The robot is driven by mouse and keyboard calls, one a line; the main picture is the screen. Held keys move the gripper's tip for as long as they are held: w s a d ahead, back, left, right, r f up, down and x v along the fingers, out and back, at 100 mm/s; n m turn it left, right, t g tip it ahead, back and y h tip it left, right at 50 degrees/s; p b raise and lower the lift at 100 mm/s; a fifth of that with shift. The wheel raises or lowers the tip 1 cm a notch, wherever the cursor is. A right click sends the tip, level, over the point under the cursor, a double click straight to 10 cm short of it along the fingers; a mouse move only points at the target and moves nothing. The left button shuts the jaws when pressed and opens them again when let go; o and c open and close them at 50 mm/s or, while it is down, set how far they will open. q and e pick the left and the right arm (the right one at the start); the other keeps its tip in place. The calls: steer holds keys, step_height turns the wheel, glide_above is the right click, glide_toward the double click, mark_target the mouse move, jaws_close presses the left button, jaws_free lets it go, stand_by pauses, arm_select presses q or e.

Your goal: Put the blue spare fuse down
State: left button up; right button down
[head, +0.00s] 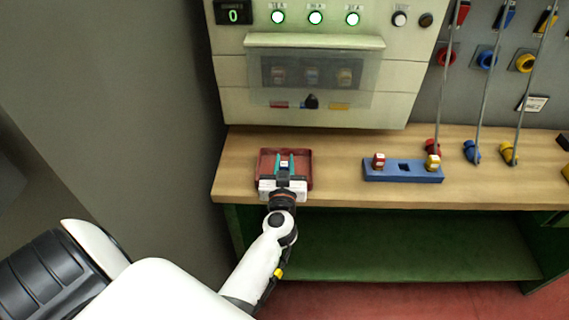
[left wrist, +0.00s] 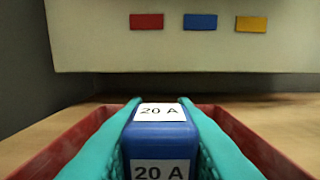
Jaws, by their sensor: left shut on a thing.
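The blue spare fuse (left wrist: 160,135), with white "20 A" labels, sits between the teal fingers of my left gripper (left wrist: 160,140), which is shut on it. In the head view my left gripper (head: 285,164) is over the red tray (head: 308,155) at the bench's left end. The tray's red walls rise on both sides of the fingers in the left wrist view (left wrist: 258,145). I cannot tell whether the fuse touches the tray floor. My right gripper is not in view.
A blue rack (head: 402,176) to the right holds a red fuse (head: 379,161) and a yellow fuse (head: 433,162), with an empty middle slot. A panel (head: 312,112) with a clear cover and three lit green lamps stands behind. Bench between tray and rack is clear.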

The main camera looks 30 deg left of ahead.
arm_select(q)
steer(key=o, duration=1)
steer(key=shift+r, duration=0.15)
steer(key=p+v, duration=0.1)
steer(key=v, duration=1.1)
steer(key=shift+p, duration=0.4)
